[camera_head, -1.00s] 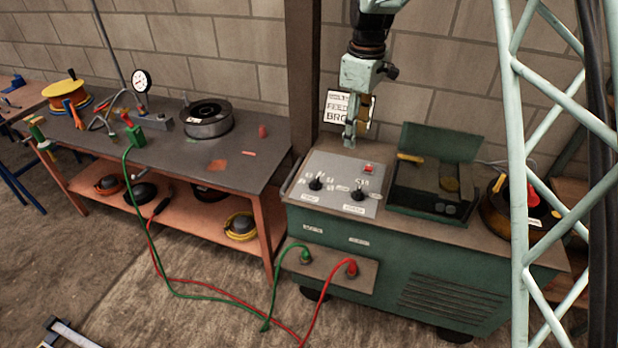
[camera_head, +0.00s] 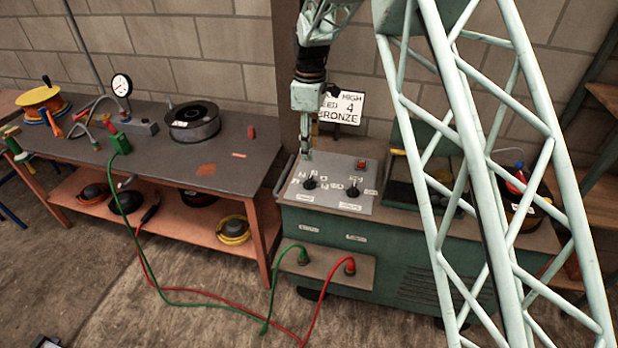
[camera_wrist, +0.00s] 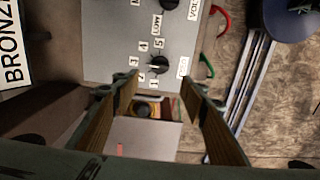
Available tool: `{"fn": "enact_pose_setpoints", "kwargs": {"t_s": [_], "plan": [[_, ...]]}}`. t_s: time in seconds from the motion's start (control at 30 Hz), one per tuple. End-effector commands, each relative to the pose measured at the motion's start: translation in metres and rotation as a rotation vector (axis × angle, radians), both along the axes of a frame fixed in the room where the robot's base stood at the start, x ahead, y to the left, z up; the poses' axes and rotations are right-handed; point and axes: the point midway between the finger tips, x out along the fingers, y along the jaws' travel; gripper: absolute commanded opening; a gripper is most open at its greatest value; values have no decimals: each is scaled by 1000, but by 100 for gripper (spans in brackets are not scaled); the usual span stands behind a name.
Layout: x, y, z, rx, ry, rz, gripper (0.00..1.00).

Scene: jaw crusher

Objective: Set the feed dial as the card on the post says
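The card (camera_head: 340,107) on the post shows "HIGH", "4" and "BRONZE", with part of it hidden behind my arm. Its "BRONZE" edge also shows in the wrist view (camera_wrist: 14,50). The grey control panel (camera_head: 335,205) has a left dial (camera_head: 310,182) and a right dial (camera_head: 354,190). In the wrist view, a black dial (camera_wrist: 158,65) with numbers beside it sits just beyond my fingertips; its exact setting is too small to tell. My gripper (camera_wrist: 157,87) is open and empty. In the head view, my gripper (camera_head: 307,155) is above and behind the left dial.
A red button (camera_head: 361,163) is at the panel's back. The second dial (camera_wrist: 167,4), with "LOW" near it, is at the wrist view's top edge. Green and red cables (camera_head: 312,320) hang in front of the cabinet. A workbench (camera_head: 225,170) stands to the left.

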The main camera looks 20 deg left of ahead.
Motion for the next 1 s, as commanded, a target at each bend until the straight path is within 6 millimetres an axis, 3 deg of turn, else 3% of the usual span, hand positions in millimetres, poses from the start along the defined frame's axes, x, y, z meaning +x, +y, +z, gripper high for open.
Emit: {"fn": "enact_pose_setpoints", "kwargs": {"t_s": [0.47, 1.0], "plan": [[0, 0, -18, 0, 1, -1, 40], [-1, 0, -86, -1, 2, -1, 40]]}}
